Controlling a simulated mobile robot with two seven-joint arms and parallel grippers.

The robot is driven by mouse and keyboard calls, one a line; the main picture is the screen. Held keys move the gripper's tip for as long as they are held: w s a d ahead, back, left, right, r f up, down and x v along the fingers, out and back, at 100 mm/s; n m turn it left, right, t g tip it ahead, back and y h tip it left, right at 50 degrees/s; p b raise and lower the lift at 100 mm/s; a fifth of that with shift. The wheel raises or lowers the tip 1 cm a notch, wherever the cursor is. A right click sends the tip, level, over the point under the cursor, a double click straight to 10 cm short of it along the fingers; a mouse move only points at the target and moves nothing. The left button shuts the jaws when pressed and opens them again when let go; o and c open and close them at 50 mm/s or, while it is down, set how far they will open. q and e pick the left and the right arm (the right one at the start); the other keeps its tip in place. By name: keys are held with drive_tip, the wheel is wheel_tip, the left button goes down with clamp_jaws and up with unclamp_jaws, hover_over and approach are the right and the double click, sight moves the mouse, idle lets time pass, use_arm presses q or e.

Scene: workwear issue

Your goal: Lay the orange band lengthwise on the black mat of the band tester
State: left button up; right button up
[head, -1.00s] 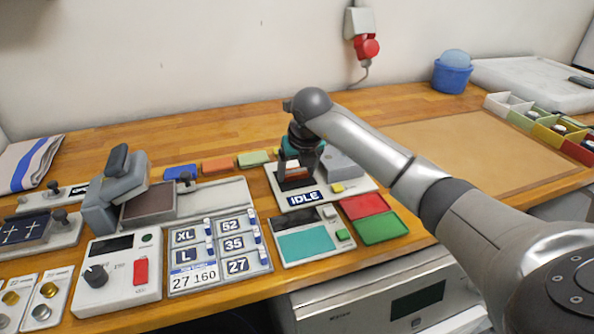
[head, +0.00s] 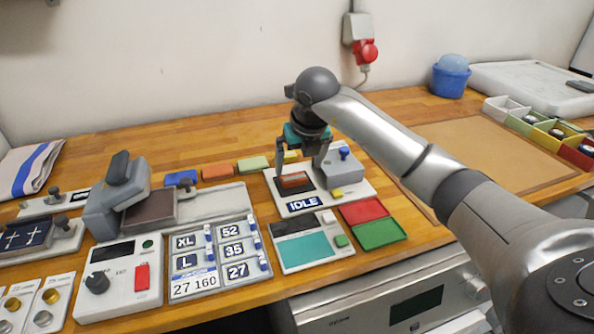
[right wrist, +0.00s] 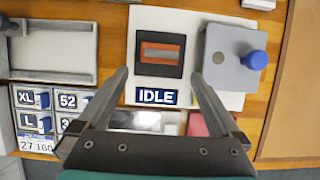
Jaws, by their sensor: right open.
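The orange band (head: 294,181) lies on the black mat (head: 306,190) of the band tester (head: 338,202), below my right gripper. In the right wrist view the band (right wrist: 160,47) is flat, with a greyish stripe along its middle. It runs left to right, parallel to the edges of the black mat (right wrist: 160,72), and its ends are inside them. My right gripper (head: 298,168) is open, with its fingers apart on either side of the band and not touching it; it also shows in the right wrist view (right wrist: 160,74). The tester's display reads IDLE. My left gripper is out of view.
The tester's grey block with a blue knob (right wrist: 254,60) stands close to the right finger. A yellow button (head: 337,193) is in front of it. Blue, orange (head: 217,170) and green pieces lie behind. Red and green trays (head: 380,234) are at front right.

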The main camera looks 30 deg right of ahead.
drive_tip(key=v, duration=0.6)
drive_tip(key=shift+p, duration=0.3)
drive_tip(key=shift+s, duration=0.1)
